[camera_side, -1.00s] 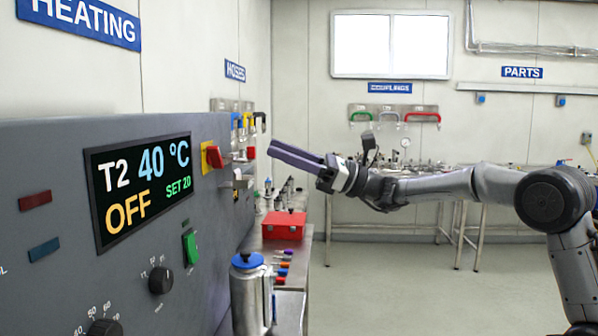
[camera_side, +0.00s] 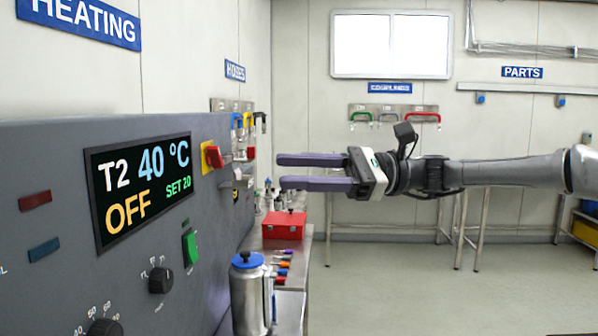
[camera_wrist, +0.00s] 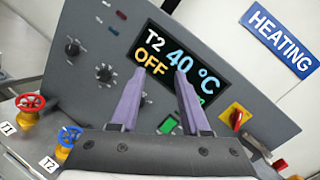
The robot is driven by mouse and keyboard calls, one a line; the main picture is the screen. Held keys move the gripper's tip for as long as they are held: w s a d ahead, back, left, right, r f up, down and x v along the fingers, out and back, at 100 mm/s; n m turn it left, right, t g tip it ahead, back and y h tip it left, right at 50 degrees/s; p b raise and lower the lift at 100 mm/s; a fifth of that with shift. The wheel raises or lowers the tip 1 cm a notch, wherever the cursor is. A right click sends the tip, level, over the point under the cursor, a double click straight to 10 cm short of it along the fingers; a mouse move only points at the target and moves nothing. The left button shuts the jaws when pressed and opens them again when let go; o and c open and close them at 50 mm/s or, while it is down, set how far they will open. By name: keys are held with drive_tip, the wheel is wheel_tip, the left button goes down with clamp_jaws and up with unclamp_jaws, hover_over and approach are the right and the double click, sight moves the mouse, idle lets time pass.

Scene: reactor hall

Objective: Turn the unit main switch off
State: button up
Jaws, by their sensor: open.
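The main switch (camera_side: 213,156) is a red rotary handle on a yellow plate at the right end of the grey heating panel. In the wrist view the switch (camera_wrist: 237,117) is right of my fingers, and its exact handle angle is hard to tell. My gripper (camera_side: 281,171) is to the right of the switch in the side view, apart from it. Its two purple fingers are spread one above the other and hold nothing. In the wrist view the gripper (camera_wrist: 159,71) points over the panel's display.
The display (camera_side: 140,188) reads T2 40 °C, OFF, SET 20. A green rocker (camera_side: 190,248) and black knobs (camera_side: 160,280) are on the panel. A red box (camera_side: 284,224) and a metal flask (camera_side: 250,292) stand below. Red (camera_wrist: 30,103) and blue (camera_wrist: 69,137) valve wheels show at left.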

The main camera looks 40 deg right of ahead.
idle(0.3)
drive_tip(key=w+d+r+t, duration=0.1)
drive_tip(key=w+d+r, duration=0.1)
drive_tip(key=w, duration=0.2)
drive_tip(key=m+t+h, duration=0.3)
drive_tip(key=h, duration=0.1)
approach(221, 157)
drive_tip(key=x, duration=0.8)
drive_tip(key=shift+w+a, duration=0.1)
drive_tip(key=shift+a, duration=0.15)
clamp_jaws()
